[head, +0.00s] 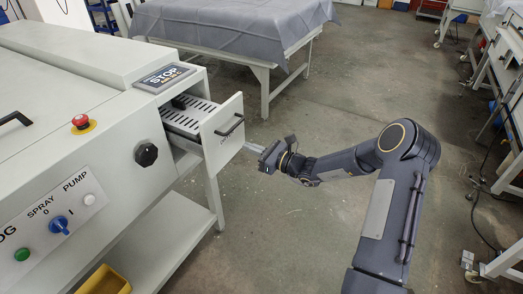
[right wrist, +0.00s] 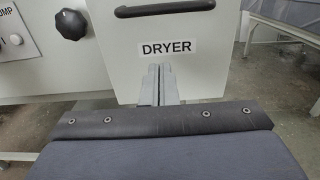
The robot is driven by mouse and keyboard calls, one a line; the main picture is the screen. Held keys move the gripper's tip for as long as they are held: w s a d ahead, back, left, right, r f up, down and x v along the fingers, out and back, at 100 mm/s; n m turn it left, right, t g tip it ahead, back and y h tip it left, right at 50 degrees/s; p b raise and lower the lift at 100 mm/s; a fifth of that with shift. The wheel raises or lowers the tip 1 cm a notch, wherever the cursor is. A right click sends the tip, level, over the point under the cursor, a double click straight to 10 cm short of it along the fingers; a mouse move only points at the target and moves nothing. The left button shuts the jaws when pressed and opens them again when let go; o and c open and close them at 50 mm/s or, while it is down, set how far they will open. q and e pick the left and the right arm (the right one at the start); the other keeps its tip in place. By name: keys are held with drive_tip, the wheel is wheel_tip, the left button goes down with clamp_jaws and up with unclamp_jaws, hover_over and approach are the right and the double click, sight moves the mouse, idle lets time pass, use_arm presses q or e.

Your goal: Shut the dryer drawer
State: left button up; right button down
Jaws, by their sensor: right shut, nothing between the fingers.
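The dryer drawer (head: 222,150) is pulled out of the white machine. Its white front has a dark handle, and a slotted grey insert (head: 190,116) shows inside. In the right wrist view the drawer front (right wrist: 210,75) fills the upper middle, with a "DRYER" label (right wrist: 168,48) below the handle (right wrist: 165,10). My right gripper (head: 254,148) is shut and empty, its fingertips at the lower part of the drawer front. In the right wrist view the fingers (right wrist: 158,84) are together below the label; I cannot tell whether they touch the front. My left gripper is not in view.
The white machine (head: 60,110) has a black knob (head: 146,154), a red stop button (head: 81,121) and a blue switch (head: 60,224). A cloth-covered table (head: 235,25) stands behind the drawer. The floor around my right arm is clear.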

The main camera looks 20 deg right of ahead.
sight(225, 138)
drive_tip(key=p+x, duration=0.1)
drive_tip(key=x, duration=0.6)
drive_tip(key=shift+a, duration=0.1)
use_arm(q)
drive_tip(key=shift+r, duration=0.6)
